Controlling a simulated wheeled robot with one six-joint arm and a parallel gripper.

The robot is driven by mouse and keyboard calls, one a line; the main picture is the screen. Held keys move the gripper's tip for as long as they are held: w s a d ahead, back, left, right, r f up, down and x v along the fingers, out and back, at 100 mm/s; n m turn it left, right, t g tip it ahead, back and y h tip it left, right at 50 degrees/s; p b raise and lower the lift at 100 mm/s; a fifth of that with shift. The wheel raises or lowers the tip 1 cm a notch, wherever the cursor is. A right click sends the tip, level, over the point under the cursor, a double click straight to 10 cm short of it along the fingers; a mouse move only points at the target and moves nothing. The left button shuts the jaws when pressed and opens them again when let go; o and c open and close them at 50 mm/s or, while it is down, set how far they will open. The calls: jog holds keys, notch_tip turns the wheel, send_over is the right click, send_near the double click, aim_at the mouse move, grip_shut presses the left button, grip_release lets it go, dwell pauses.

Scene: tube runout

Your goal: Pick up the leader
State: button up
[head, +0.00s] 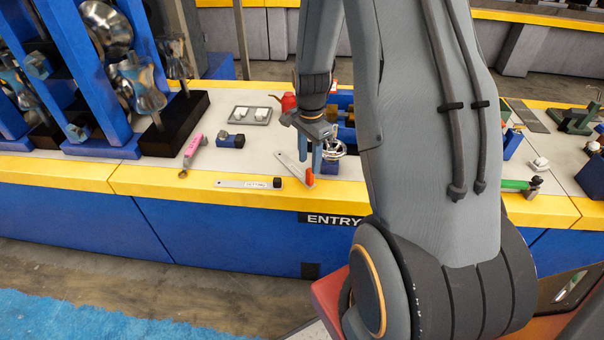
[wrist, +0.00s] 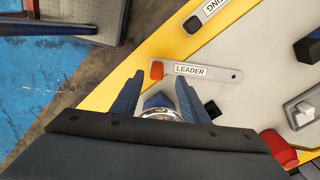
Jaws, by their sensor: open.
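The leader is a flat grey strip with a white "LEADER" label and an orange-red block at one end. In the wrist view the leader (wrist: 220,76) lies flat on the bench just beyond my fingertips. In the head view the leader (head: 288,163) lies slantwise near the bench's front edge, partly hidden by my fingers. My gripper (head: 309,163) is open and points down above its red-ended part. In the wrist view my gripper (wrist: 158,84) has its two blue fingers apart, with the red end just past the gap between them. Nothing is held.
A similar labelled strip with a black end (head: 277,183) lies to the left. A chrome coil-like part (head: 335,150) stands close right of my fingers. A pink-handled tool (head: 193,147), a small blue block (head: 230,141) and a grey tray (head: 250,116) are farther left. The yellow edge (head: 150,183) borders the bench.

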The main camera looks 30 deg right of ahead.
aim_at(310, 169)
jog(key=f, duration=0.1)
jog(key=f+p, duration=0.1)
jog(key=f, duration=0.3)
jog(key=shift+s+f+p, duration=0.1)
jog(key=shift+s+p, duration=0.25)
jog(key=shift+f, duration=0.7)
jog(key=shift+w, duration=0.1)
grip_shut()
